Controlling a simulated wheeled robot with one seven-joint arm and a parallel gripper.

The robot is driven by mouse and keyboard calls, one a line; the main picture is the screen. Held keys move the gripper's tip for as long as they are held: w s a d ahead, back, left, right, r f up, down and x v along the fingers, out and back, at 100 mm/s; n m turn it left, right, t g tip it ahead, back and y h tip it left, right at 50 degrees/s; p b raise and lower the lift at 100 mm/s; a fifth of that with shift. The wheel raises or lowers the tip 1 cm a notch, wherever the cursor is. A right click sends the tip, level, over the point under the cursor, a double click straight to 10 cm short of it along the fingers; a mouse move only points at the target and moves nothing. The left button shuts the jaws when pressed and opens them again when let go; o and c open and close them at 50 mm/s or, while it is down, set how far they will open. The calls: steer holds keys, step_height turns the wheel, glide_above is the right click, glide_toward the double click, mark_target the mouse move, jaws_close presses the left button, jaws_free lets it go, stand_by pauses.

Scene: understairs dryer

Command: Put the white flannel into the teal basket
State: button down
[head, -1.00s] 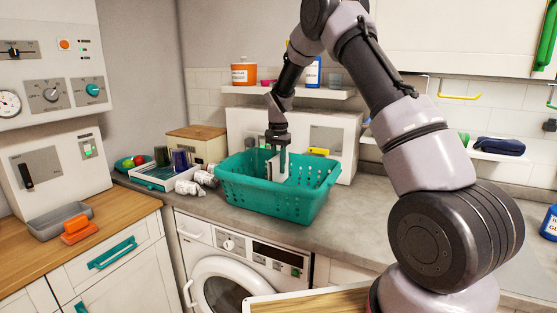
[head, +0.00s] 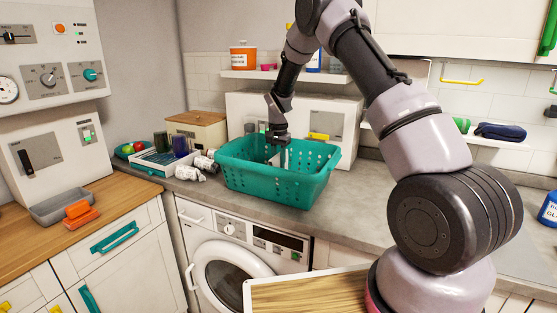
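The teal basket (head: 275,184) stands on the grey worktop above the washing machine, with holes in its sides. My gripper (head: 278,157) points down into the basket from above, its fingers partly below the rim. A pale patch shows by the fingers inside the basket, but I cannot tell whether it is the white flannel or part of the fingers. The basket's front wall hides its floor and the fingertips' surroundings. I cannot tell whether the gripper holds anything.
White-and-dark bundles (head: 190,173) lie left of the basket, near a tray (head: 163,163) of items. A wooden-lidded box (head: 196,129) stands behind. A shelf (head: 285,76) runs above. The worktop (head: 345,205) is clear to the basket's right.

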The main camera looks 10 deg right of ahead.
steer(key=c, duration=0.6)
jaws_free()
step_height(320, 180, up, 10)
steer(key=shift+r, duration=0.2)
steer(key=s+d+r+n+t+y, duration=0.1)
steer(key=s+d+r+t, duration=0.15)
steer(key=s+r, duration=0.65)
steer(key=s+d+r+t+y, duration=0.1)
steer(key=s+d+r, duration=0.3)
steer(key=s+r, duration=0.5)
steer(key=s+d+r+t, duration=0.1)
steer(key=s, duration=0.5)
steer(key=s+d+r+n+t, duration=0.1)
steer(key=s+r, duration=0.1)
steer(key=s, duration=0.4)
steer(key=s+d+r+t, duration=0.1)
steer(key=s, duration=0.6)
steer(key=shift+d+r+n+t, duration=0.3)
steer(key=shift+r+n+t, duration=0.05)
steer(key=shift+r+n, duration=0.05)
steer(key=shift+w, duration=0.1)
